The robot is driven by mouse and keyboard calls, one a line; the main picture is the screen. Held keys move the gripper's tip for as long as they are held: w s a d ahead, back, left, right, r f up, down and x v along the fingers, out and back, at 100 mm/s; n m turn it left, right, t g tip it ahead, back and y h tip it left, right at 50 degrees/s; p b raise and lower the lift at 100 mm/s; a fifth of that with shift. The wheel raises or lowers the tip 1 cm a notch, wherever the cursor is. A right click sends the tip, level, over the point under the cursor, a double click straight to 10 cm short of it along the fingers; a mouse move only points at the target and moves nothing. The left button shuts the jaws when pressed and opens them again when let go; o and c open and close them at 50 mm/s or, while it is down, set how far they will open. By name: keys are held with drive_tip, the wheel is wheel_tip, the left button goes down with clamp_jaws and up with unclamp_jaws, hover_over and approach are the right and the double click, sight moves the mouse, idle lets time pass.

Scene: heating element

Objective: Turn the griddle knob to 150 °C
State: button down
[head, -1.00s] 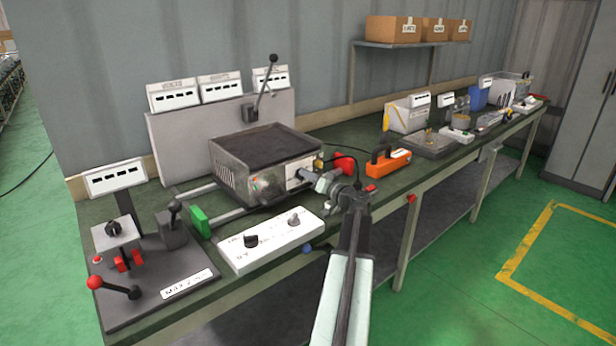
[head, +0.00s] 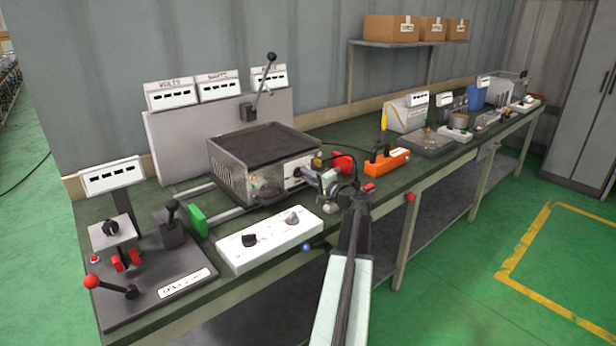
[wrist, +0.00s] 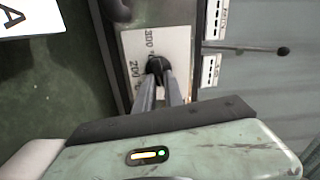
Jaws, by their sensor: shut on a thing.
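The griddle (head: 264,152) is a grey metal box with a dark flat top, standing on the bench. Its front carries a white dial plate, which shows in the wrist view (wrist: 140,45) with the marks 200 and 300 readable. The black griddle knob (wrist: 155,66) sits on that plate. My gripper (wrist: 160,78) is shut on the knob, its two fingers reaching straight to it. The knob's pointer and the 150 mark cannot be made out.
An orange tool (head: 387,162) lies to the right. A lever panel (head: 150,290) is at the left. Open floor lies at the right.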

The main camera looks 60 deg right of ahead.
drive_tip(key=shift+f+m, duration=0.1)
drive_tip(key=shift+m, duration=0.5)
drive_tip(key=c, duration=1.4)
unclamp_jaws()
drive_tip(key=shift+c, duration=0.2)
